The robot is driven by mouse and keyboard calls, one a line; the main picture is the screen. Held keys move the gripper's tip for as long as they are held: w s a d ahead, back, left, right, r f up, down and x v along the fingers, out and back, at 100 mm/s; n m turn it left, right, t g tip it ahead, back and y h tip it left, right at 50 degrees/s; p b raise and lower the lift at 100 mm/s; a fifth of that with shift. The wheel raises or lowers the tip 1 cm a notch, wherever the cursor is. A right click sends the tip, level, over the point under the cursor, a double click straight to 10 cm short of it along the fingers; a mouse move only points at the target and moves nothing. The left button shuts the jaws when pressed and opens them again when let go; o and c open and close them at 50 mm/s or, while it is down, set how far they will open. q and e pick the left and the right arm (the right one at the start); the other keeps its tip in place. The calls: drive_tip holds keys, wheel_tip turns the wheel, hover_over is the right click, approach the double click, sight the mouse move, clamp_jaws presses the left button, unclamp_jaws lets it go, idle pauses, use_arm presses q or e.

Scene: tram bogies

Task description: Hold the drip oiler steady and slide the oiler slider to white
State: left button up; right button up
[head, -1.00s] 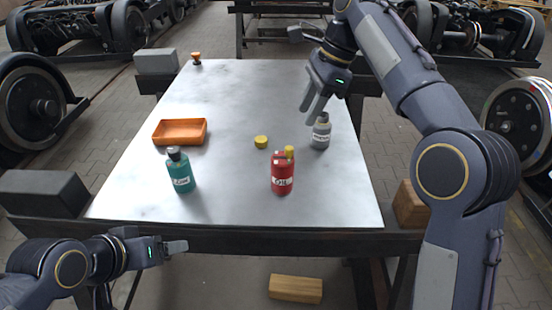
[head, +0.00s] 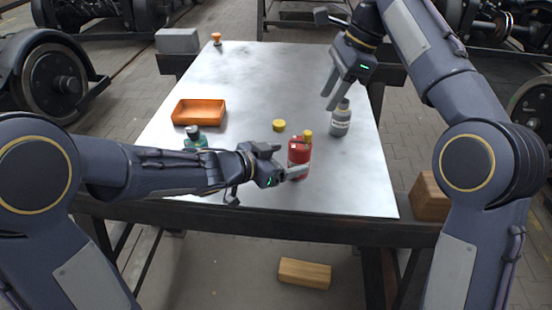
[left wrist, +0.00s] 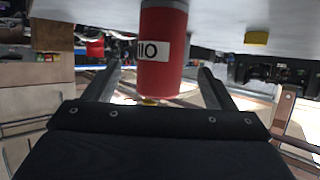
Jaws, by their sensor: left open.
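My left gripper (head: 299,173) is open at the bottle's near side in the head view. In the left wrist view, the red bottle (left wrist: 162,60) shows between the two spread fingers (left wrist: 160,76), with gaps on both sides. My right gripper (head: 328,100) hangs above the table behind the red bottle, its fingers apart and empty.
A grey bottle (head: 341,120) stands below and right of my right gripper. A yellow cap (head: 279,126) lies behind the red bottle. A teal bottle (head: 195,138) is partly hidden by my left arm. An orange tray (head: 199,112) sits at the left; the table's far middle is clear.

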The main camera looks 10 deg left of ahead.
use_arm(q)
drive_tip(key=shift+x, duration=2.75)
drive_tip(key=shift+c, duration=0.4)
